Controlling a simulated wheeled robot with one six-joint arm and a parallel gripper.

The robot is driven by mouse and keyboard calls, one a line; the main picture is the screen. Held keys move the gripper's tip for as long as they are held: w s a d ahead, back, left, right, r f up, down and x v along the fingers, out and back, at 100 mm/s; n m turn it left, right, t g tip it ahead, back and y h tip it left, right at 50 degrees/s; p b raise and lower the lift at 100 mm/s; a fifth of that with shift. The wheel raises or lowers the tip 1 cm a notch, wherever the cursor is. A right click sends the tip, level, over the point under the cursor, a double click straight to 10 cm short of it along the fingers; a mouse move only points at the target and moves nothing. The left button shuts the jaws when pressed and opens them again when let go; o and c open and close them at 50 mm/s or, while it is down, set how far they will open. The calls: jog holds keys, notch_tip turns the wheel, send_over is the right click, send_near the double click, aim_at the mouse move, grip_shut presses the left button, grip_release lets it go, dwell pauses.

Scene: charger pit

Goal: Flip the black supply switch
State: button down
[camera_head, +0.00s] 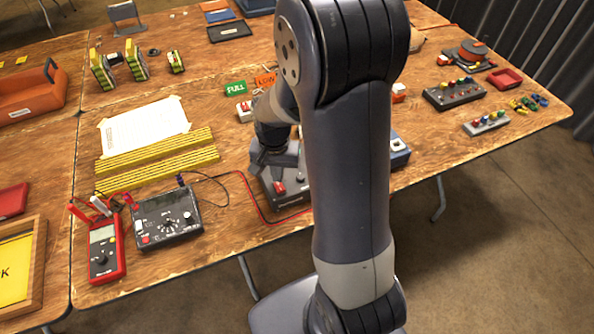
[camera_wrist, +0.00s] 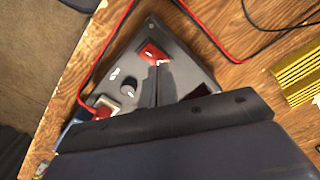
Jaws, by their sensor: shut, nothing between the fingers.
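A dark grey supply box (camera_wrist: 185,60) lies under my gripper in the wrist view. Its top carries a red rocker switch (camera_wrist: 150,53), a round knob (camera_wrist: 127,82) and a red part near one edge. My gripper (camera_wrist: 158,66) is shut and empty, its fingertips at the edge of the red rocker; I cannot tell whether they touch it. In the head view the same box (camera_head: 295,196) and its red rocker (camera_head: 279,187) show just left of my arm, which hides the box's right part.
A black meter box with a dial (camera_head: 167,217) and a red multimeter (camera_head: 103,250) stand left of the supply. A red cable (camera_head: 250,190) runs between them. A blue box (camera_head: 399,150) is close on the right. Yellow strips (camera_head: 155,160) lie behind left.

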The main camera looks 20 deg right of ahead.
notch_tip(320, 180, up, 5)
jog(key=p, duration=0.3)
jog(key=shift+r+p, duration=0.15)
jog(key=shift+p, duration=0.15)
jog(key=shift+f, duration=0.2)
notch_tip(320, 180, down, 7)
jog(key=b, duration=0.5)
jog(key=shift+r+b, duration=0.1)
jog(key=shift+b, duration=0.25)
jog(key=shift+r, duration=0.15)
jog(key=shift+r, duration=0.1)
